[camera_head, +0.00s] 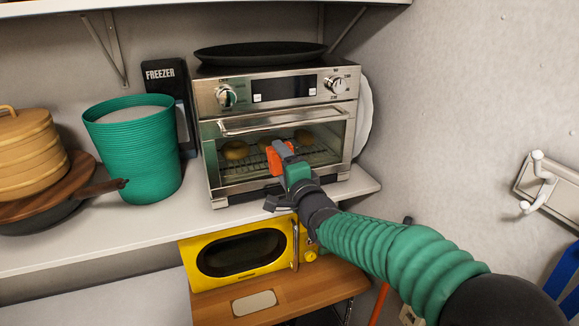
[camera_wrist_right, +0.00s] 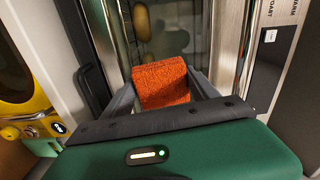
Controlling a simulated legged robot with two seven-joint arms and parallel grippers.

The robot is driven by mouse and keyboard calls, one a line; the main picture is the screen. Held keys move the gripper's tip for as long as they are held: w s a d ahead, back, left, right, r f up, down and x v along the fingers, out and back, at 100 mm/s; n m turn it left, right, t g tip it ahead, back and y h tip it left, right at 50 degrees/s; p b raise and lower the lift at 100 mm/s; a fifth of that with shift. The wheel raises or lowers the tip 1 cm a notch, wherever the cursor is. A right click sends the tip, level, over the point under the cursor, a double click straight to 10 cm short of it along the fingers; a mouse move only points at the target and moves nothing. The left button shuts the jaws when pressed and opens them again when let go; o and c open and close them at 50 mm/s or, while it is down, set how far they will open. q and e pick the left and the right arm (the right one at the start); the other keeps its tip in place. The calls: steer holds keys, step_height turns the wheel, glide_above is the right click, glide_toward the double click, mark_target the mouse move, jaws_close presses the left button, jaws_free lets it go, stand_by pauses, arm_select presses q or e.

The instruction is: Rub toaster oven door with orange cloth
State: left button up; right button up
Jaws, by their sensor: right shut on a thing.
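The steel toaster oven (camera_head: 275,90) stands on the white shelf with its glass door (camera_head: 220,158) shut. Round food shows on a rack behind the glass. My right gripper (camera_head: 281,158) is in front of the door, a little right of its middle. It is shut on the orange cloth (camera_head: 275,162). In the right wrist view the cloth (camera_wrist_right: 160,83) sits between the two fingers, in front of the door glass. The cloth appears against or very close to the glass; exact contact cannot be told. My left gripper is not in view.
A green basket (camera_head: 135,150) and a black freezer box (camera_head: 170,95) stand left of the oven. A wooden container (camera_head: 30,155) sits further left. A yellow microwave (camera_head: 235,258) is below the shelf. A dark pan (camera_head: 260,53) lies on the oven. A hook rack (camera_head: 545,185) is on the right wall.

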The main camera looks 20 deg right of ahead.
steer(key=shift+a+b, duration=0.3)
steer(key=shift+a, duration=0.55)
steer(key=shift+s+f+b, duration=0.2)
steer(key=shift+s+b, duration=0.35)
steer(key=shift+s, duration=0.15)
steer(key=s, duration=0.4)
steer(key=shift+s+r, duration=0.3)
steer(key=shift+w+f, duration=0.1)
